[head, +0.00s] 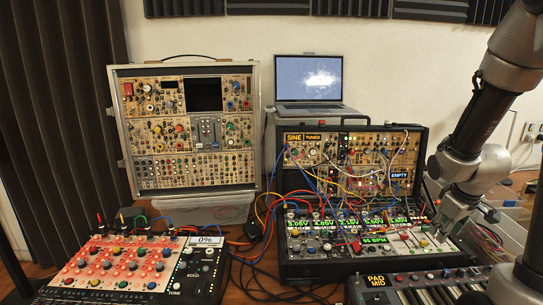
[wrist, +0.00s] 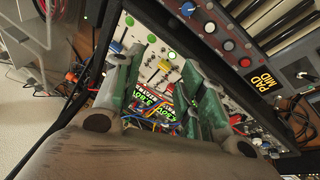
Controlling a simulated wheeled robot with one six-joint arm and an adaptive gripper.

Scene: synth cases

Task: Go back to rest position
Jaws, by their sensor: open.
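My gripper (head: 445,226) is at the right side of the black synth case (head: 426,150), low over the right end of its lower panel. In the wrist view my gripper (wrist: 170,82) has its two green-padded fingers apart, with only panel knobs, a lit green button (wrist: 172,55) and cables seen between them. Nothing is held. Whether the fingertips touch the panel I cannot tell. The lower row of the case shows green number displays (head: 346,222) and a "96 BPM" display (head: 372,240).
A keyboard (head: 420,290) marked "PAD MID" lies just below my gripper. Patch cables (head: 330,180) hang across the case. A silver modular case (head: 255,130), a laptop (head: 308,78) and a red-panelled sequencer (head: 120,265) stand further left. White bins (head: 510,205) are at right.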

